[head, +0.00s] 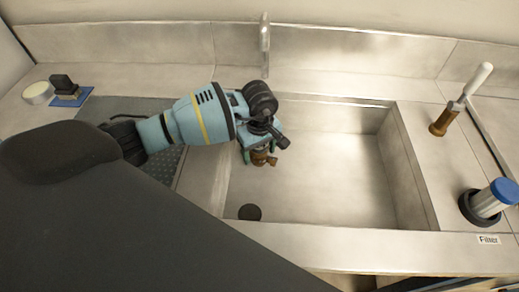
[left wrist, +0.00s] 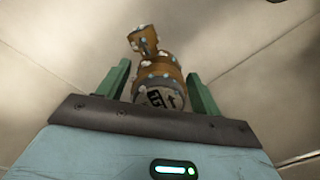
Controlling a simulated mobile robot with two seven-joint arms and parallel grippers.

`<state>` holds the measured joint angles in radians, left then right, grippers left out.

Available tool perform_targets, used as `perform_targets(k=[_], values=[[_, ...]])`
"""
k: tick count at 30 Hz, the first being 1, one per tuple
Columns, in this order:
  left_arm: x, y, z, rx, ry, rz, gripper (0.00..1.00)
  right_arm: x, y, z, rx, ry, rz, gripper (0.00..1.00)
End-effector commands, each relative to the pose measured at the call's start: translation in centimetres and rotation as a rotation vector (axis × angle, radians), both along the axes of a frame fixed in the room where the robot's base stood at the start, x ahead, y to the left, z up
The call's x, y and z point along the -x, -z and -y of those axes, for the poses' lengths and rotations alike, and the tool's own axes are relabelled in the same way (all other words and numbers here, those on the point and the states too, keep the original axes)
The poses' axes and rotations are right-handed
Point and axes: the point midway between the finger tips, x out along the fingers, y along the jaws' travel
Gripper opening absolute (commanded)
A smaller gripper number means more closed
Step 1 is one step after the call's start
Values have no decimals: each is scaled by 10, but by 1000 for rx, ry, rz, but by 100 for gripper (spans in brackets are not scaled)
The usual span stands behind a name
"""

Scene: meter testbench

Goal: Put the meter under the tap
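The meter is a brass-brown fitting dotted with pale specks; it shows in the head view (head: 264,158) and large in the left wrist view (left wrist: 160,70). Its round face with dark markings is turned toward the wrist camera. My left gripper (head: 260,151) has its green fingers on either side of the meter, shut on it, over the left part of the sink basin. Its fingers also show in the left wrist view (left wrist: 160,90). The tap (head: 265,45) is a grey upright spout at the sink's back edge, behind the gripper and apart from the meter. My right gripper is out of view.
The sink basin (head: 335,185) is otherwise empty, with a dark drain (head: 250,212) at front left. At right stand a white-handled tool (head: 470,90) and a blue-capped filter (head: 492,200). At left are a grey mat (head: 140,106), a black block (head: 64,84) and a white round item (head: 38,93).

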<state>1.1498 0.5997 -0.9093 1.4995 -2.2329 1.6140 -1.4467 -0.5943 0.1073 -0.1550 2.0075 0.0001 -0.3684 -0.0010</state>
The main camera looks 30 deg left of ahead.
Motion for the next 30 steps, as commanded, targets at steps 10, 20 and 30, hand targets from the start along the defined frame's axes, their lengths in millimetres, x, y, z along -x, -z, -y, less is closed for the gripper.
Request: perform_targets(k=[10,20,30], values=[[0,-2,0,1,0,1,72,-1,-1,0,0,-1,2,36],[-2,-48,0,0,1,6,72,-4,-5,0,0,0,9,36],[-1,-108,0,1,0,3,72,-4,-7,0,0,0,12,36]])
